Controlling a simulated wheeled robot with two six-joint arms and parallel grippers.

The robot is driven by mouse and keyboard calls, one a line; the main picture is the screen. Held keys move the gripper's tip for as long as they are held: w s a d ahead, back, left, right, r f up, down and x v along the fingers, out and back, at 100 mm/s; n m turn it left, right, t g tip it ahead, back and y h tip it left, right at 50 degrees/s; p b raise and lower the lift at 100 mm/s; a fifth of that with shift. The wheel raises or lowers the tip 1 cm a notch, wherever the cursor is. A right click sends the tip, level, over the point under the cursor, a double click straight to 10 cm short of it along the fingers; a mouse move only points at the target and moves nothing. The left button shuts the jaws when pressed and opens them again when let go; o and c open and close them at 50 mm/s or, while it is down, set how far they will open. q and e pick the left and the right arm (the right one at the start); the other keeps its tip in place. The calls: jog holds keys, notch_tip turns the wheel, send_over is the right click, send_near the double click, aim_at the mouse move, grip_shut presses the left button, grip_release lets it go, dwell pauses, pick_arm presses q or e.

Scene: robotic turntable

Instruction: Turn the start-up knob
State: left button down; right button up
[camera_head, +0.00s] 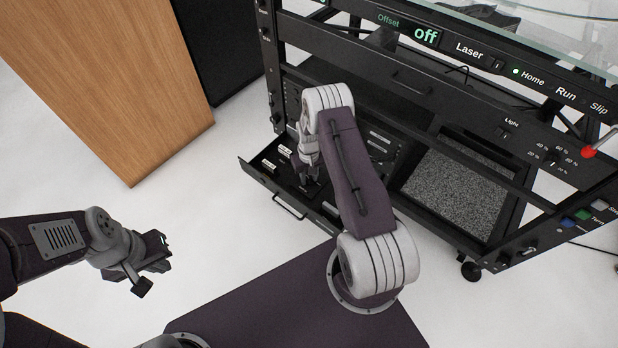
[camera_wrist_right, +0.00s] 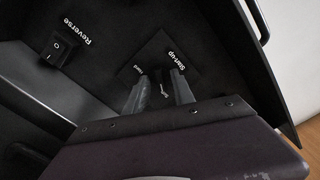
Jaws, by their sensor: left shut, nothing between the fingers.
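The start-up plate (camera_wrist_right: 168,58) is a dark tilted panel with white "Startup" lettering on the drawer floor, in the right wrist view. My right gripper (camera_wrist_right: 160,84) reaches down to this plate. Its two fingers stand apart over the plate with part of a small label showing between them. I cannot make out the knob itself, and cannot tell whether the fingertips touch it. In the head view my right gripper (camera_head: 308,176) is down in the open drawer (camera_head: 285,200). My left gripper (camera_head: 152,268) is shut and empty above the white floor, left of the drawer.
A "Reverse" rocker switch (camera_wrist_right: 57,48) sits beside the start-up plate. The drawer wall (camera_wrist_right: 262,50) rises close by. The black rack (camera_head: 400,75) with "off" display and Home, Run and Slip labels stands behind. A wooden cabinet (camera_head: 110,80) stands at left. Floor between is clear.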

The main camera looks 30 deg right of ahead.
grip_shut()
jog(key=shift+r+m+p, duration=0.15)
jog(key=shift+m+p, duration=0.45)
jog(key=shift+m, duration=0.2)
jog(key=m+p, duration=0.1)
jog(key=m, duration=0.1)
jog(key=shift+m, duration=0.3)
jog(key=m+p, duration=0.1)
jog(key=m, duration=0.2)
jog(key=shift+m, duration=0.3)
jog(key=shift+m+p, duration=0.6)
jog(key=shift+m, duration=1.6)
